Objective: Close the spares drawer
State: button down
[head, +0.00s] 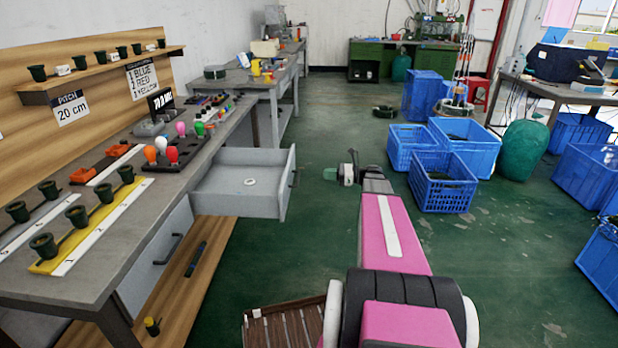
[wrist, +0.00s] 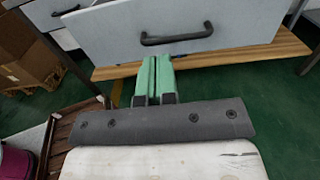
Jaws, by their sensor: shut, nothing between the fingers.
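The spares drawer (head: 238,205) is grey and stands pulled out from the bench's right side in the head view. A small white round thing (head: 249,182) lies inside it. In the wrist view its front panel (wrist: 240,25) fills the top, with a dark bar handle (wrist: 177,37) across it. My gripper (head: 330,174) is to the right of the drawer front in the head view, with a gap between them in the picture. In the wrist view my gripper (wrist: 153,60) has its two green fingers together and empty, pointing toward the panel just below the handle. Contact is not clear.
The workbench (head: 90,265) holds cups, coloured knobs and orange parts. Another drawer (head: 155,265) sits shut under it, above a wooden shelf (head: 185,295). Blue crates (head: 443,182) stand at the right. Green floor is open around the drawer front.

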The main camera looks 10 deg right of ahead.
jog(key=x, duration=1.3)
jog(key=shift+a, duration=0.25)
jog(key=shift+w+a, duration=0.1)
jog(key=x, duration=3.4)
jog(key=shift+f, duration=0.15)
jog(key=shift+a, duration=0.15)
